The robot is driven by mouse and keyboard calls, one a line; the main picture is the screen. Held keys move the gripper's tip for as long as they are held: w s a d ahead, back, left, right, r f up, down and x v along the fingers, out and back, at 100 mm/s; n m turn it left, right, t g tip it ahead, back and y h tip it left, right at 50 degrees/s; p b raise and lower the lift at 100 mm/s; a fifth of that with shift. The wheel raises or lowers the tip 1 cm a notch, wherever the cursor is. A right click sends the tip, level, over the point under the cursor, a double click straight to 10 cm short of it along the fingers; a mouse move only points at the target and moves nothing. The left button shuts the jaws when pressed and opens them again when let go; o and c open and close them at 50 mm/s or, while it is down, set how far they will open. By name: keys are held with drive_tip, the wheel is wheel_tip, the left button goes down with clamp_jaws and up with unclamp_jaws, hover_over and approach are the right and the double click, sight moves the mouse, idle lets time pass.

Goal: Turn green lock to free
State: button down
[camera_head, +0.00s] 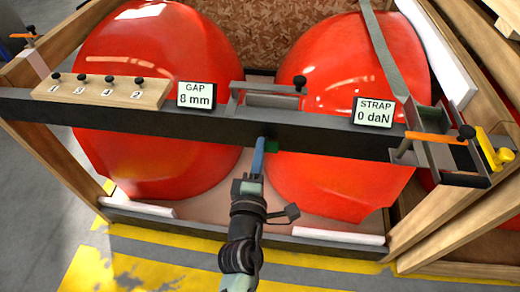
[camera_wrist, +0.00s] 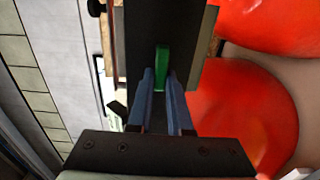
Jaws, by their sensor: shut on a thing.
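The green lock (camera_wrist: 162,68) is a small upright green piece on the face of the dark crossbar. In the wrist view its lower end lies between the blue fingertips of my gripper (camera_wrist: 162,88), which is shut on it. In the head view a bit of the green lock (camera_head: 271,146) shows just right of my gripper (camera_head: 262,145), at the bar's front face; the rest is hidden behind the fingers. No free or locked marking can be read.
The dark crossbar (camera_head: 335,140) spans two red nosecones (camera_head: 150,100). On it are a wooden block (camera_head: 100,91) with several numbered black knobs, a GAP display (camera_head: 196,95) reading 8 mm, and a STRAP display (camera_head: 373,112) reading 0 daN. An orange handle (camera_head: 435,138) is at right.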

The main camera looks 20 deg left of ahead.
idle(0.4)
drive_tip(key=c, duration=0.8)
unclamp_jaws()
drive_tip(key=shift+c, duration=0.2)
drive_tip(key=b+v, duration=0.1)
drive_tip(key=v, duration=1.2)
drive_tip(key=shift+b, duration=0.35)
